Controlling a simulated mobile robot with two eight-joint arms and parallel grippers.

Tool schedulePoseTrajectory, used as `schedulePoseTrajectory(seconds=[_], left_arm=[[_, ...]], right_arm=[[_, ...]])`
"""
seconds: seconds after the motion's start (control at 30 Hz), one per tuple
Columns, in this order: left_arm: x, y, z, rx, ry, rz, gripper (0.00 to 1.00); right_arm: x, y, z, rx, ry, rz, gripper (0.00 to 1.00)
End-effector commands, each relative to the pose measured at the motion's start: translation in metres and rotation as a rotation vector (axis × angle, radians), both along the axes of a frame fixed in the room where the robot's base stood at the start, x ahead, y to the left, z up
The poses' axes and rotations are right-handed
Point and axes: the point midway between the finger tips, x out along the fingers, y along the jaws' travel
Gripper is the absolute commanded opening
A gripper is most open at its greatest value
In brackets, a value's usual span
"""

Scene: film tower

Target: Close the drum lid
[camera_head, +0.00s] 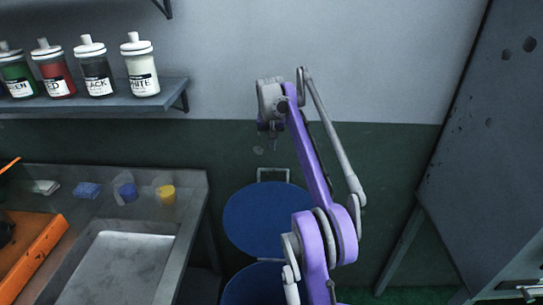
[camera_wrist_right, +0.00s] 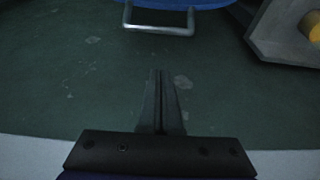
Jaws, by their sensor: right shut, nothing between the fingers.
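The blue drum lid (camera_head: 262,215) stands raised and open behind the blue drum (camera_head: 250,285), near the green wall. A grey metal handle (camera_head: 273,174) sticks up from its top edge. In the right wrist view the handle (camera_wrist_right: 160,30) hangs from the lid's edge (camera_wrist_right: 185,3) beyond my fingertips. My right gripper (camera_wrist_right: 160,75) is shut and empty, apart from the handle. In the head view my right gripper (camera_head: 270,128) is above the lid and handle, with my purple arm covering part of the lid's right side. My left gripper is out of view.
A metal worktable (camera_head: 192,215) with a tray (camera_head: 115,270) and small pots stands left of the drum. A shelf (camera_head: 120,96) of ink bottles hangs on the wall above it. A dark slanted panel (camera_head: 490,150) stands at the right.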

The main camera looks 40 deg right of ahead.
Motion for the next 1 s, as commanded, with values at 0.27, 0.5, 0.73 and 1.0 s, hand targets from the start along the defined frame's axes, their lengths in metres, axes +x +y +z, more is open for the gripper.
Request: schedulePoseTrajectory(seconds=[0.27,0.5,0.73,1.0], left_arm=[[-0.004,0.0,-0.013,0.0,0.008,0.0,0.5],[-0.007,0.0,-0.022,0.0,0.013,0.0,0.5],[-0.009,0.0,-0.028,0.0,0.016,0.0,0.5],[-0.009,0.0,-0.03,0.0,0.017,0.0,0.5]], right_arm=[[0.009,-0.009,-0.041,0.0,0.003,-0.002,0.0],[0.021,-0.019,-0.091,0.0,0.001,-0.001,0.0],[0.006,-0.006,-0.088,-0.001,0.001,0.0,0.0],[-0.005,0.004,-0.081,0.0,0.0,0.0,0.0]])
